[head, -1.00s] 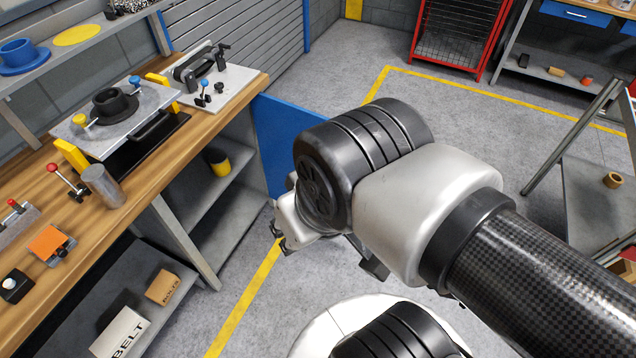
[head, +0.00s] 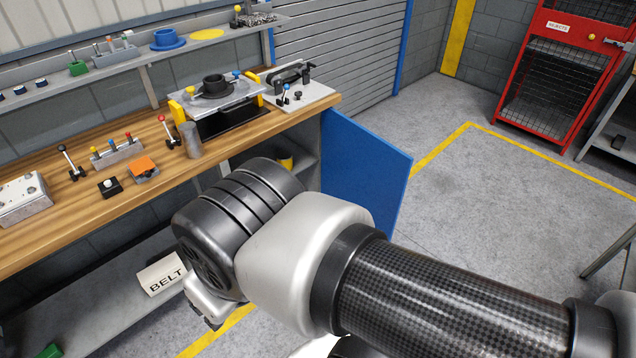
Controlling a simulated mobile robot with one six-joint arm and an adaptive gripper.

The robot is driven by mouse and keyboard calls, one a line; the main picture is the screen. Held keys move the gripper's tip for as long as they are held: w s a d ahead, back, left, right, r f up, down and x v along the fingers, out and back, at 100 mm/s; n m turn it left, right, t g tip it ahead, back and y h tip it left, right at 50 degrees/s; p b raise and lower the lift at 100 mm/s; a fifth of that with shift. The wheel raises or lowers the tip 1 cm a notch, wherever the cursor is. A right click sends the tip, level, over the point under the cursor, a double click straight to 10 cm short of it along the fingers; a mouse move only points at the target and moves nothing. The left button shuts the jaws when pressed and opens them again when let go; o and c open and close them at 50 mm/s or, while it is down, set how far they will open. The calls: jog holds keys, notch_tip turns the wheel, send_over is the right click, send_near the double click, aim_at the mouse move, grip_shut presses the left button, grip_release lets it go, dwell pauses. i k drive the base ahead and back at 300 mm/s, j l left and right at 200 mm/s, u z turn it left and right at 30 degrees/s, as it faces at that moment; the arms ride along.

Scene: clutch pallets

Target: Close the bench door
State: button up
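The blue bench door (head: 362,172) stands open at the right end of the wooden bench (head: 60,195), swung outward from the cabinet. Part of its lower left is hidden behind my arm. My gripper (head: 207,312) is only partly in view, below the wrist joint at the lower middle, in front of the bench. It is apart from the door, to the left of it in the picture. Its fingers are mostly hidden, so I cannot tell whether it is open or shut.
Shelves under the bench hold a BELT box (head: 162,275) and a yellow container (head: 286,160). A fixture plate (head: 217,97), levers and a grey cylinder (head: 190,140) stand on the bench top. A red cage (head: 560,75) stands at the back right. The floor right of the door is clear.

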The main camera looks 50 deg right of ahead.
aim_at(360, 167)
jog(key=l+u, duration=0.15)
jog(key=l, duration=0.4)
jog(key=l+u, duration=0.2)
jog(key=l, duration=0.3)
jog(key=k+l+u, duration=0.15)
jog(key=l, duration=0.35)
jog(key=l+u, duration=0.2)
jog(key=l, duration=0.35)
jog(key=k+l, duration=0.1)
jog(key=l, duration=0.35)
jog(key=k+l, duration=0.15)
jog(key=l, duration=0.25)
jog(key=k+l, duration=0.1)
jog(key=l, duration=0.35)
jog(key=k+l, duration=0.15)
jog(key=l, duration=0.3)
jog(key=k+l, duration=0.1)
jog(key=l, duration=0.3)
jog(key=k+l, duration=0.1)
jog(key=l, duration=0.35)
jog(key=k+l, duration=0.15)
jog(key=l, duration=0.25)
jog(key=k+j, duration=0.15)
jog(key=j, duration=0.25)
jog(key=k+j+u, duration=0.1)
jog(key=j, duration=0.25)
